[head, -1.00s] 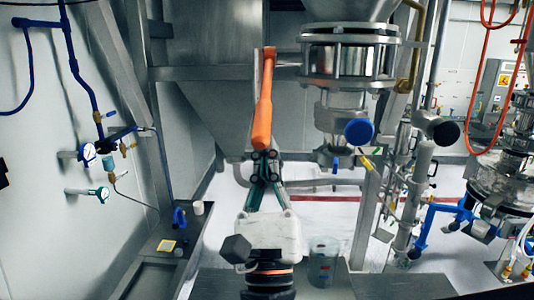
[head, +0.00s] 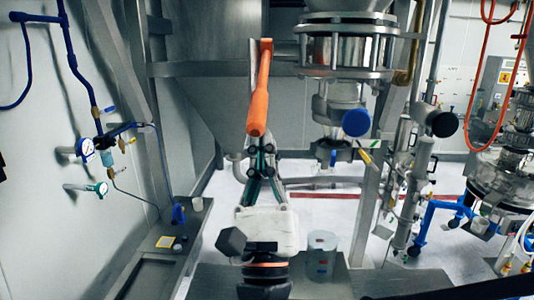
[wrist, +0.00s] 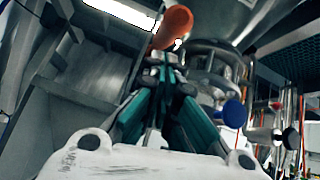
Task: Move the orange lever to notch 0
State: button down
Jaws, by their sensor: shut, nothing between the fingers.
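The orange lever (head: 259,92) is a long handle beside a metal plate under the hopper. It hangs steeply, with its thick rounded end lowest and toward me. My gripper (head: 261,148) is shut and empty, pointing up. Its fingertips are right at the lever's lower end; I cannot tell whether they touch it. In the wrist view the lever's rounded end (wrist: 174,26) is just above and beyond my dark fingertips (wrist: 164,66). No notch marks are readable.
A flanged sifter outlet with a blue knob (head: 356,122) is to the right of the lever. A steel post (head: 374,190) stands below it. A clear beaker (head: 321,254) is on the bench. Gauges (head: 86,148) and blue pipes line the left wall.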

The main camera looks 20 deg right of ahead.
jog(key=b+v, duration=0.4)
jog(key=v, duration=0.7)
jog(key=shift+d+y, duration=0.3)
